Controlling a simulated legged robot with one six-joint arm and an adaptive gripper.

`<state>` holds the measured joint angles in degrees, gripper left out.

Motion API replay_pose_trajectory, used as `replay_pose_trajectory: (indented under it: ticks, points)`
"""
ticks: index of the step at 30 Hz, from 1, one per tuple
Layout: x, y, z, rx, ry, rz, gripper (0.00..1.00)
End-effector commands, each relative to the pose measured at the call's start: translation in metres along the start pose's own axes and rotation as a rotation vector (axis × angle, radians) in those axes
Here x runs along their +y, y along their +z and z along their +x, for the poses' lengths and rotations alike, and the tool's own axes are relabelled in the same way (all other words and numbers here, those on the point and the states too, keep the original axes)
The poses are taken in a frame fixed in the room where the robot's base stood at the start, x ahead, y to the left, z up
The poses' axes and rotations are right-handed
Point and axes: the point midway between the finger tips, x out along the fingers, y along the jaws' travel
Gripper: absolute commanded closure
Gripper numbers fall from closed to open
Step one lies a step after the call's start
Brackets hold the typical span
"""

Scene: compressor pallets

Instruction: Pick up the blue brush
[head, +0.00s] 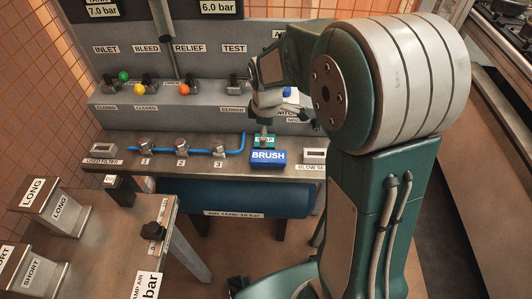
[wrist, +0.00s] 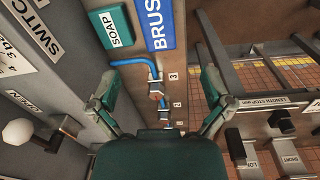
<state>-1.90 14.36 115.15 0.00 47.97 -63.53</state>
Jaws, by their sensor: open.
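The blue brush (head: 268,158), a block with a white BRUSH label, sits on the bench ledge in the head view. In the wrist view the brush (wrist: 158,25) shows at the top, cut off by the frame edge. A teal soap block (wrist: 118,28) lies beside it, and the soap (head: 264,140) shows just behind it in the head view. My gripper (wrist: 160,95) is open and empty, its two fingers spread apart in the wrist view. The brush is beyond the fingertips, not between them. In the head view my arm's end hangs above the soap; its fingers are hard to make out.
A blue hose (head: 200,150) with three numbered fittings runs along the ledge left of the brush. A pale block (head: 314,156) stands right of it. A panel with valves (head: 184,88) rises behind. A blue tank (head: 235,198) lies below. A side table (head: 110,240) is at left.

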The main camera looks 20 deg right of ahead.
Motion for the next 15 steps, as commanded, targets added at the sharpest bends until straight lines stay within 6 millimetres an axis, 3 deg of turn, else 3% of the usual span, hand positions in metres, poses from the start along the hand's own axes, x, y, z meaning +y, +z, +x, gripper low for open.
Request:
replay_pose_trajectory:
  ticks: [3, 8, 15]
  points:
    - [0.008, -0.005, 0.022, -0.014, -0.031, -0.081, 0.0]
    - [0.01, -0.007, 0.036, -0.018, -0.043, -0.118, 0.0]
    - [0.008, -0.005, 0.073, -0.019, -0.044, -0.116, 0.0]
